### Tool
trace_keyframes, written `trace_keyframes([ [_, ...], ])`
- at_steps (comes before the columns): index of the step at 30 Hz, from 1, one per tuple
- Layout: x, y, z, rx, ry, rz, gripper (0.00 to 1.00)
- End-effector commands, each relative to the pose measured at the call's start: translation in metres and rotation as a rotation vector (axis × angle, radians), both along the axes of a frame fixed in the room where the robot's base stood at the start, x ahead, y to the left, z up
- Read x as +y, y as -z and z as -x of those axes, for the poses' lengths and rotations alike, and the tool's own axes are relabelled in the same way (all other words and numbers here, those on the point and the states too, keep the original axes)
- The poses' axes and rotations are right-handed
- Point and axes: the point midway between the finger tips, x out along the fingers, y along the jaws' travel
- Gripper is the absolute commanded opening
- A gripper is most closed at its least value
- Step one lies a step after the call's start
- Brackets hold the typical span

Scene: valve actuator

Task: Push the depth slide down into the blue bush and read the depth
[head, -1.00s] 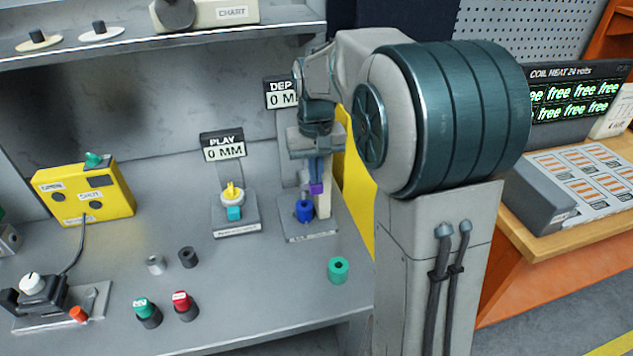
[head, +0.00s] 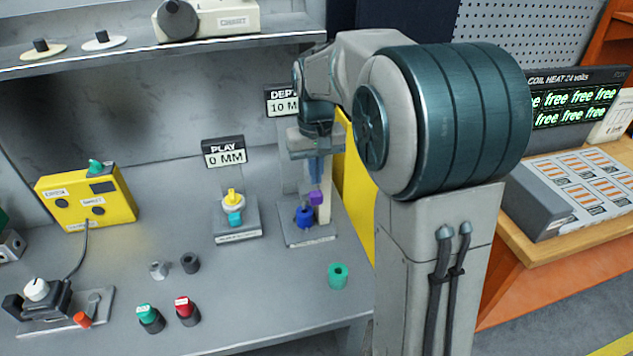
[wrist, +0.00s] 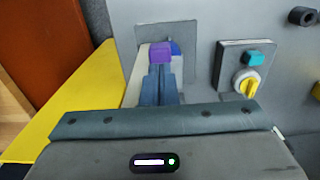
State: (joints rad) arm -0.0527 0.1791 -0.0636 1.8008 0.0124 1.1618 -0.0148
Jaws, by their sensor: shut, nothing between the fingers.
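The depth slide shows as a purple block (head: 316,198) low on its stand, just above and touching or nearly touching the blue bush (head: 304,217). In the wrist view the purple block (wrist: 161,52) lies at my fingertips, with a bit of the blue bush (wrist: 175,47) behind it. My gripper (head: 316,182) is shut and empty, pointing down with its tips at the top of the purple block. The depth display (head: 283,101) reads 10 M, its right end hidden by my arm. The slide's tip inside the bush cannot be seen.
The play gauge (head: 234,215) with yellow knob stands left of the depth stand, its display (head: 224,152) reading 0 MM. A green bush (head: 338,276) lies in front. A yellow panel (head: 357,200) stands close on the right.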

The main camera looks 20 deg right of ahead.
Motion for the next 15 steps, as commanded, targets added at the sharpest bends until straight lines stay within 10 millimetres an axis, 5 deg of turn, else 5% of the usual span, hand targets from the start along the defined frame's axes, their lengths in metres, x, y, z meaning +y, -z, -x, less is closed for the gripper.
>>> trace_keyframes([
  [15,0.0,-0.045,0.0,0.0,0.0,0.0,0.0],
])
